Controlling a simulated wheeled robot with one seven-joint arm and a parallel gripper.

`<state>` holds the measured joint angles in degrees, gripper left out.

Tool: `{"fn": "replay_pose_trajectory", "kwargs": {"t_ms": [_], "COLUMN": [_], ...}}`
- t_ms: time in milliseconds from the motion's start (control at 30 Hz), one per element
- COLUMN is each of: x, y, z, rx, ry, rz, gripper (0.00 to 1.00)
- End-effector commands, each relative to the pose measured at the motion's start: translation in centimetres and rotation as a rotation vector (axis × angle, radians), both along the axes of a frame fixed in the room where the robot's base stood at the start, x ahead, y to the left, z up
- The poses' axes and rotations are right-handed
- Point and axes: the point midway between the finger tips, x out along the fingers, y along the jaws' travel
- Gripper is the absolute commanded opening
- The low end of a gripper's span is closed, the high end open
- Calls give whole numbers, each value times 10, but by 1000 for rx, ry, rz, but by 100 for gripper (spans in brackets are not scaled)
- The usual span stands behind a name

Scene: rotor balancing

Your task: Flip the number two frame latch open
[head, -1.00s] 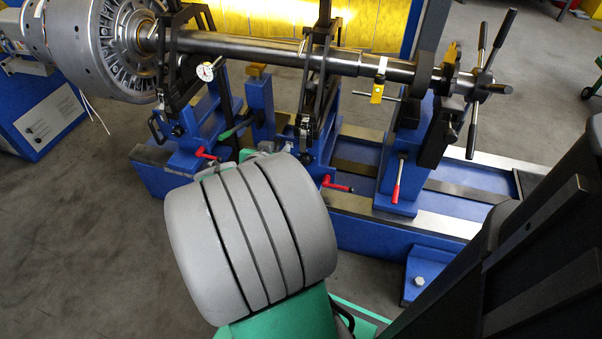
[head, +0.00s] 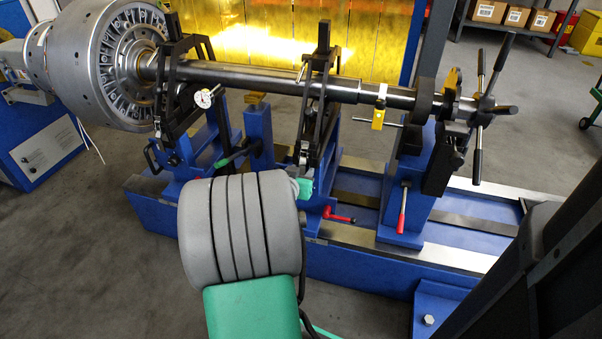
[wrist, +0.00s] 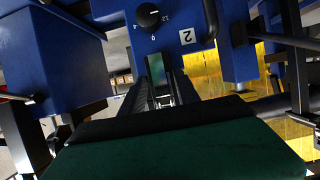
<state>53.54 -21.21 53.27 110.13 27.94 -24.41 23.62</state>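The frame with the number 2 label (wrist: 187,36) shows in the wrist view as a blue block (wrist: 165,20), label upside down. In the head view I take it to be the middle support (head: 322,95), a black upright frame around the shaft on a blue base. A small metal latch-like part (head: 303,153) sits low on its left side. My gripper is mostly hidden behind my grey wrist in the head view; a green part of it (head: 304,188) shows just below that latch. In the wrist view, dark finger-like shapes (wrist: 158,88) point at the block; their gap is unclear.
A long steel shaft (head: 260,78) runs from the rotor (head: 125,65) to the spoked handwheel (head: 484,104). Red-handled levers (head: 340,218) and a dial gauge (head: 204,98) stick out nearby. The blue bed (head: 345,262) lies under the supports. The floor at left front is clear.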

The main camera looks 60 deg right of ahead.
Motion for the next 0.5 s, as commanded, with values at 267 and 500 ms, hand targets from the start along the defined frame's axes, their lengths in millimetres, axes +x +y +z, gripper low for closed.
{"fn": "replay_pose_trajectory", "kwargs": {"t_ms": [267,500], "x": [0,0], "y": [0,1], "z": [0,0], "rx": [0,0], "ry": [0,0], "rz": [0,1], "gripper": [14,0]}}
